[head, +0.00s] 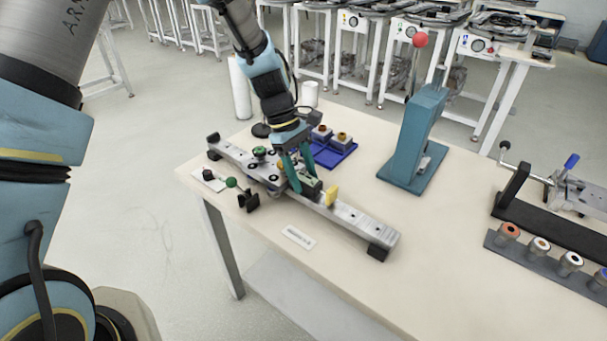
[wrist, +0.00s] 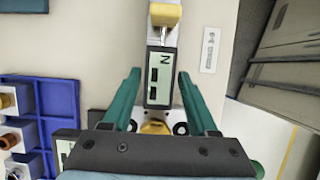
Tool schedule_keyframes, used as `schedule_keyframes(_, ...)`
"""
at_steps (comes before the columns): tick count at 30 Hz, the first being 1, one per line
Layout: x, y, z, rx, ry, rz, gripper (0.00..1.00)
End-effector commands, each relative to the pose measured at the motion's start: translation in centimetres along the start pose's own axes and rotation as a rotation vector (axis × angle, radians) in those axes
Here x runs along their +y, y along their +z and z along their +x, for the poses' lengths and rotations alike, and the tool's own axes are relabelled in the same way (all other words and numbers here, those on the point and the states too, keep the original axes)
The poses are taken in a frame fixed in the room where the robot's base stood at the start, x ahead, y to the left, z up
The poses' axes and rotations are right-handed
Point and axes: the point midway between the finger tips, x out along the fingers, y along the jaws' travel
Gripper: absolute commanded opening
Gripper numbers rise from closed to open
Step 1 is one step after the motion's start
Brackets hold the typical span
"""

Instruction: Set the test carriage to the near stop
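A grey metal rail (head: 355,222) lies across the table on dark end feet. A small block with a pale plate (wrist: 160,78), marked with a letter like N, sits on the rail, and a yellow block (head: 332,195) stands just right of it. The yellow block also shows at the top of the wrist view (wrist: 165,15). I cannot tell which piece is the test carriage. My gripper (head: 304,184) points down over the rail. In the wrist view my gripper (wrist: 158,76) is open, its teal fingers on either side of the marked plate with gaps visible. An orange-yellow knob (wrist: 155,127) shows between the finger bases.
A blue tray (head: 335,155) with small parts lies behind the rail. A teal press (head: 415,140) with a red ball stands behind right. A dark fixture (head: 545,220) stands right.

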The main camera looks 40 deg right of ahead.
Motion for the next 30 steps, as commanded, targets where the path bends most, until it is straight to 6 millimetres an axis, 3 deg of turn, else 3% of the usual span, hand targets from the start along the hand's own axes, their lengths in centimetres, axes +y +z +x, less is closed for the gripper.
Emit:
schedule_keyframes(2,0.01,0.00,-0.02,0.000,0.000,0.000,0.49)
schedule_keyframes(15,-0.02,-0.01,-0.04,0.000,0.000,0.000,0.00)
schedule_keyframes(30,-0.05,-0.02,-0.04,0.000,-0.001,0.000,0.00)
